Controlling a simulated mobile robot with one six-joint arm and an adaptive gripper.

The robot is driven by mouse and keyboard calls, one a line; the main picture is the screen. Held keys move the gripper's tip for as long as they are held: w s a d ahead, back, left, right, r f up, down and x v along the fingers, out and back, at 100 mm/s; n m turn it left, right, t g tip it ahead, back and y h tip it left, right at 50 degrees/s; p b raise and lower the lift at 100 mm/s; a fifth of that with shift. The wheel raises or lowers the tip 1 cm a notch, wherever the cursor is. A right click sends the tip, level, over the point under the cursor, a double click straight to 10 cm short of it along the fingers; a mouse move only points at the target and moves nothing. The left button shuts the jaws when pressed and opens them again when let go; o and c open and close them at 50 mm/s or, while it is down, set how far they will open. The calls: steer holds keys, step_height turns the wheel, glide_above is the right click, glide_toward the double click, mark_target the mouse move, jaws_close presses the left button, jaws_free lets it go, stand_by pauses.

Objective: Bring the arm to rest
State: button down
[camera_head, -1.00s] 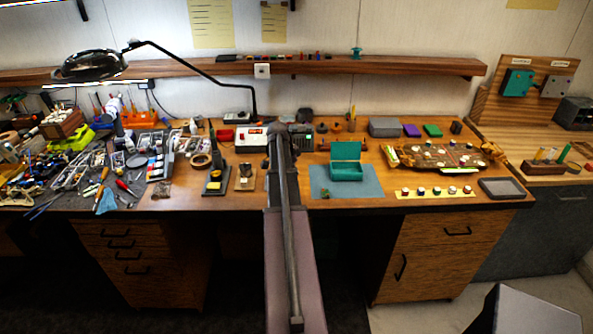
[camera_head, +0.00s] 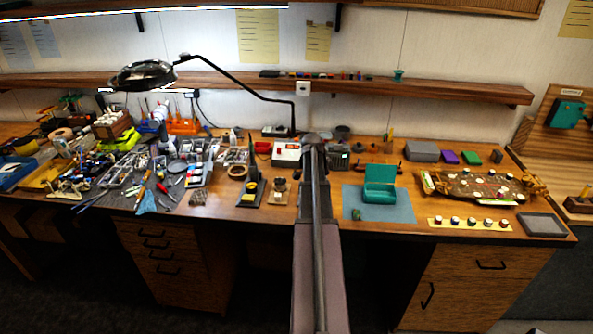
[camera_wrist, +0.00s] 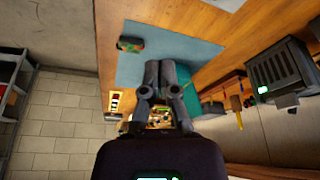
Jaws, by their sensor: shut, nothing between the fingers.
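My arm (camera_head: 316,215) reaches straight out over the bench in the head view, and its far end hides my gripper there. In the wrist view my gripper (camera_wrist: 166,66) has its two dark fingers side by side, shut and empty. They are over the blue mat (camera_wrist: 135,75), in front of the teal box (camera_wrist: 213,109), which they partly hide. In the head view the teal box (camera_head: 380,196) stands with its lid up on the blue mat (camera_head: 400,211), just right of my arm.
The bench (camera_head: 270,217) is crowded with tools on the left. A lamp (camera_head: 145,75) arches over it. A device with a green display (camera_wrist: 278,70) stands near my gripper in the wrist view. A small green and red item (camera_wrist: 130,44) lies on the mat. Open floor (camera_wrist: 60,125) shows beside the bench.

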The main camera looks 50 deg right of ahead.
steer(key=shift+a, duration=0.1)
steer(key=w+a+n+t, duration=0.1)
steer(key=w+a+n, duration=0.3)
steer(key=a, duration=0.6)
steer(key=w+a+n+y, duration=0.1)
steer(key=w+a+n, duration=0.3)
steer(key=a, duration=0.6)
steer(key=w+a+n+t, duration=0.1)
steer(key=w+a+n, duration=0.3)
steer(key=a, duration=0.7)
steer(key=s+a+n+y, duration=0.1)
steer(key=a+n, duration=0.5)
steer(key=a, duration=0.9)
steer(key=s+a+f+n+y, duration=0.1)
steer(key=s+a+n, duration=0.2)
steer(key=a, duration=1.2)
steer(key=n, duration=0.3)
steer(key=shift+s+a+f+n, duration=0.15)
steer(key=shift+s+a+n, duration=0.05)
steer(key=shift+a+n, duration=0.2)
